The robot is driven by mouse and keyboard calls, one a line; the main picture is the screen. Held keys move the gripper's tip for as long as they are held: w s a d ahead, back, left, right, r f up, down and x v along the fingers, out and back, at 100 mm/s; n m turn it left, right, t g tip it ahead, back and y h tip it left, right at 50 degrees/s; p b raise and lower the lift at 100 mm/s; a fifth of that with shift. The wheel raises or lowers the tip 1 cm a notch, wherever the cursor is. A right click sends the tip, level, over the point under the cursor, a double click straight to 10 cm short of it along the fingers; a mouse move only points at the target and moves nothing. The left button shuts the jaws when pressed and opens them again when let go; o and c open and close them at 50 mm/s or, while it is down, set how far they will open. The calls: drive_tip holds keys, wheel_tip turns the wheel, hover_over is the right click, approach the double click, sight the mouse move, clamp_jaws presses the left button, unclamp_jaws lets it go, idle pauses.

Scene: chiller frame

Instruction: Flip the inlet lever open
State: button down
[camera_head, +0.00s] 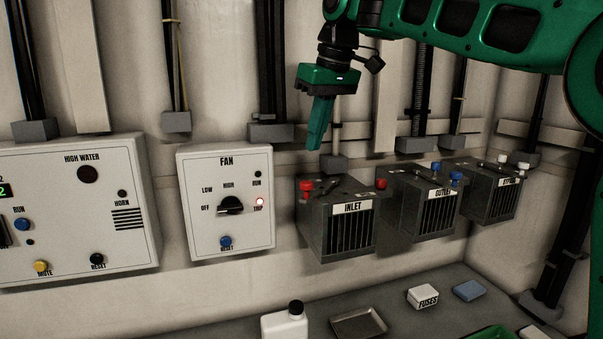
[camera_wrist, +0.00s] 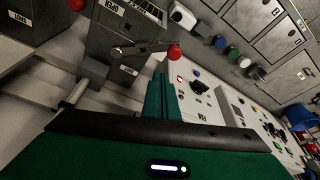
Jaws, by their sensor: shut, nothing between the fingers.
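The grey inlet box (camera_head: 345,232) is mounted on the wall in the head view, with vertical slats under its INLET label. In the wrist view, the metal inlet lever (camera_wrist: 143,48) lies across the box top and ends in a red knob (camera_wrist: 175,52). An OPEN label (camera_wrist: 112,6) is on the box, away from that knob. My gripper (camera_head: 314,146) is shut and empty, pointing down above the box; its fingers (camera_wrist: 163,82) appear near the knob, apart from it.
The outlet box (camera_head: 420,212) with blue knobs and another box (camera_head: 490,198) with white knobs stand to the right. The fan panel (camera_head: 226,205) is close on the left. A bench below holds a white bottle (camera_head: 285,324), a tray (camera_head: 358,323) and a fuse box (camera_head: 422,297).

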drive_tip(key=shift+n+y, duration=0.3)
drive_tip(key=shift+n, duration=0.4)
drive_tip(key=a+r, duration=0.1)
drive_tip(key=a, duration=0.1)
drive_tip(key=a+r, duration=0.1)
drive_tip(key=shift+w+a+r, duration=0.2)
drive_tip(key=shift+a, duration=0.2)
wheel_tip(320, 180, down, 10)
drive_tip(key=shift+s+d, duration=0.2)
drive_tip(key=shift+d, duration=0.05)
